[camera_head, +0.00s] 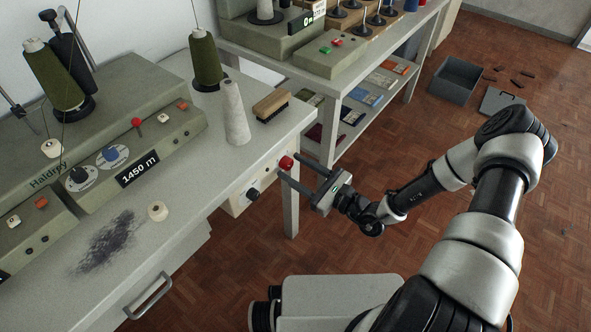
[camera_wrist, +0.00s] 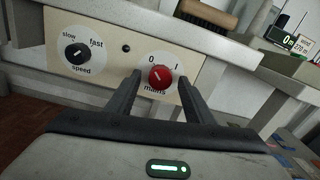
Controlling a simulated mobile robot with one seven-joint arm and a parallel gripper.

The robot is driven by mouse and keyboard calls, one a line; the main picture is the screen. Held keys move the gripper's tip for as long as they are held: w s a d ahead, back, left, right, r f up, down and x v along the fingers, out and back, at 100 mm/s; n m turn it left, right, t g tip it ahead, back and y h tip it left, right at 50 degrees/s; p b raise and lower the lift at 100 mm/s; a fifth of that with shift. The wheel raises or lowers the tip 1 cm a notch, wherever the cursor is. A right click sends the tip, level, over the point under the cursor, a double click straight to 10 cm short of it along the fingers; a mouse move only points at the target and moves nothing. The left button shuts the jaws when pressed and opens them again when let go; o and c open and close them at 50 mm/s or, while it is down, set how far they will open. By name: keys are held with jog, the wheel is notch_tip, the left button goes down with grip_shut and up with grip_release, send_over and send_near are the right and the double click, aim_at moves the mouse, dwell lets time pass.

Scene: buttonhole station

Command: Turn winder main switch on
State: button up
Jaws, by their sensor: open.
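The mains switch is a red round knob (camera_wrist: 161,77) on a cream panel (camera_wrist: 100,45), with "0" at its upper left, "I" at its upper right and "mains" below. A pale mark shows on the knob; I cannot tell firmly which label it points at. It also shows in the head view as a red knob (camera_head: 286,162) on the bench's front side. My gripper (camera_wrist: 160,88) is open, one finger on each side of the knob in the wrist view, with gaps visible. My gripper also shows in the head view (camera_head: 293,168), its fingers reaching toward the panel. Contact is not visible.
A black speed knob (camera_wrist: 76,53) sits left on the same panel. Above, the bench top (camera_head: 185,205) carries a wooden brush (camera_head: 271,105), a white cone (camera_head: 235,113) and the winder housing (camera_head: 150,90). A shelf unit (camera_head: 345,95) stands behind. Open parquet floor lies right.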

jog(key=c, duration=1)
jog(key=shift+c, duration=0.2)
jog(key=m+p, duration=0.2)
jog(key=m, duration=0.2)
jog(key=shift+r, duration=0.1)
jog(key=m+p, duration=0.2)
jog(key=m, duration=0.2)
jog(key=m+p, duration=0.1)
jog(key=m, duration=0.8)
jog(key=shift+m, duration=0.3)
